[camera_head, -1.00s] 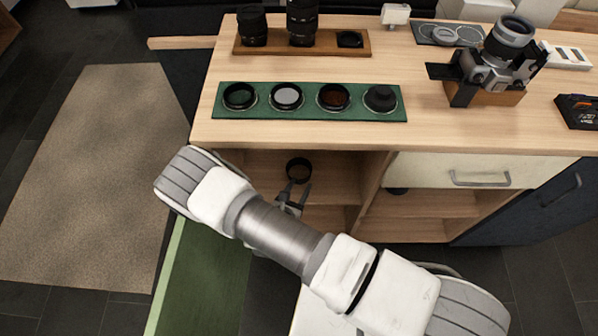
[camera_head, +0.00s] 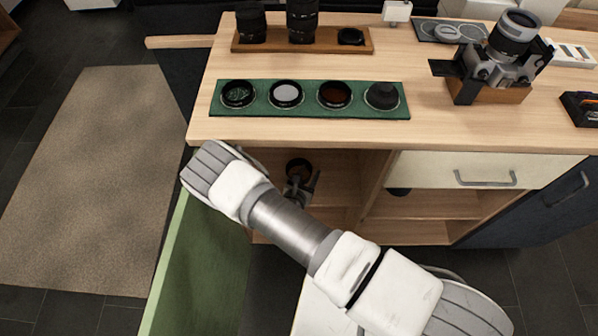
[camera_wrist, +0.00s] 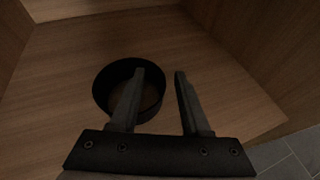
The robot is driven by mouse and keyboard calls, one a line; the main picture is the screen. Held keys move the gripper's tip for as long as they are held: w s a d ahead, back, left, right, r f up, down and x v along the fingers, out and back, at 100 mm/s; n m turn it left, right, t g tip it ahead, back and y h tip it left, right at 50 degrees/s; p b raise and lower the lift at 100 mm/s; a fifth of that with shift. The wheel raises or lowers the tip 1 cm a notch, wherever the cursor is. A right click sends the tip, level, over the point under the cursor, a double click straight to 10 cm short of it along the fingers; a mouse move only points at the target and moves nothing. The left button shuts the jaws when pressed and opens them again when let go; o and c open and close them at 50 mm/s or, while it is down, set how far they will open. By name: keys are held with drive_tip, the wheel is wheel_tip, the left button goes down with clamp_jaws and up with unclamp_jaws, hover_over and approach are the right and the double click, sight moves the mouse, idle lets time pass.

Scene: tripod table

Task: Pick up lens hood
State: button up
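The lens hood appears to be the black open ring (camera_wrist: 101,84) lying on the wooden shelf inside the cabinet's open compartment; it also shows in the head view (camera_head: 298,164). My gripper (camera_wrist: 160,71) is open and empty in the wrist view. Its left finger overlaps the ring's opening, and its right finger is to the right of the ring. The ring's right wall shows between the fingers; I cannot tell whether the left fingertip is inside the ring or above it. In the head view my gripper (camera_head: 304,178) is at the compartment, partly covering the ring.
The wooden countertop (camera_head: 420,128) overhangs the compartment. It holds a green mat (camera_head: 405,113) with several filters, a wooden lens tray (camera_head: 270,47) and a camera (camera_head: 496,65). A cream drawer (camera_head: 430,170) is to the right. A green panel (camera_head: 205,270) is at the lower left.

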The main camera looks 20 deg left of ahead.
clamp_jaws()
drive_tip(key=shift+r, duration=0.15)
